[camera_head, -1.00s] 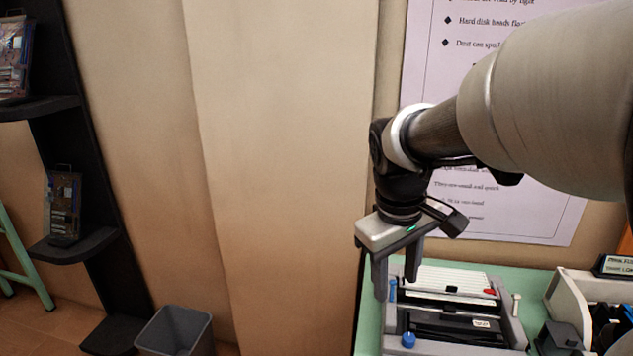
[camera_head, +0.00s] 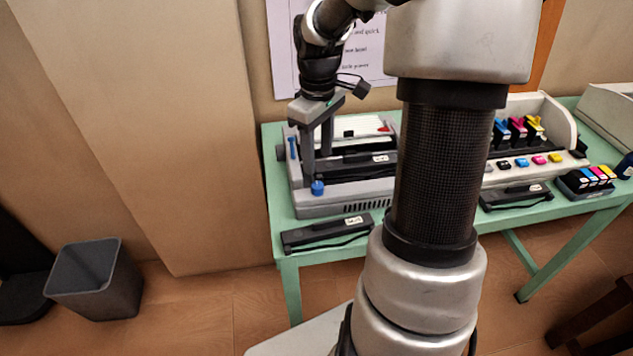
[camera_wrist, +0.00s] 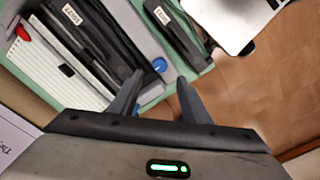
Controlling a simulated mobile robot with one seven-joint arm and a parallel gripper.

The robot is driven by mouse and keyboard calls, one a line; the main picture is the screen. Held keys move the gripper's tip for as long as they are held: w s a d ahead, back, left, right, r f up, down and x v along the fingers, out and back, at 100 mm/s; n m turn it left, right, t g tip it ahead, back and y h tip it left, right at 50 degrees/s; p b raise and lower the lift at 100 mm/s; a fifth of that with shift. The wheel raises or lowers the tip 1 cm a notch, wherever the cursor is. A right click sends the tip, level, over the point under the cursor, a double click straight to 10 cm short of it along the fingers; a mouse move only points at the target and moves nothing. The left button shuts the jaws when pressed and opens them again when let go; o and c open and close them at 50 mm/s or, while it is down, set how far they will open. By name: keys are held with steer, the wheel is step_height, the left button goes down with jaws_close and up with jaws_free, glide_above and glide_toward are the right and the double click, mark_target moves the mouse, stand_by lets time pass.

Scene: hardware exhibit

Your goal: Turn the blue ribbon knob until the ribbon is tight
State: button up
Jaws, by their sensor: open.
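The blue knob (camera_head: 317,188) sits at the front left of a grey printer (camera_head: 345,208) on the green table. It also shows in the wrist view (camera_wrist: 160,65), just beyond the fingertips and between them. My gripper (camera_head: 317,164) is open and points down above the printer's left end, close to the knob. In the wrist view its two fingers (camera_wrist: 160,80) are apart with nothing between the tips. A black labelled cartridge (camera_head: 350,168) lies in the printer. I cannot make out the ribbon or how tight it is.
A second black cartridge (camera_head: 328,234) lies on the green table (camera_head: 290,255) in front of the printer. A blue upright part (camera_head: 292,147) stands at the printer's left. A white unit (camera_head: 550,125) with ink cartridges is at right. A grey bin (camera_head: 97,285) stands on the floor.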

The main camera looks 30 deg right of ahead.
mark_target(318, 185)
step_height(318, 185, down, 9)
steer(key=shift+r+b, duration=0.2)
steer(key=shift+b, duration=0.5)
steer(key=c, duration=1)
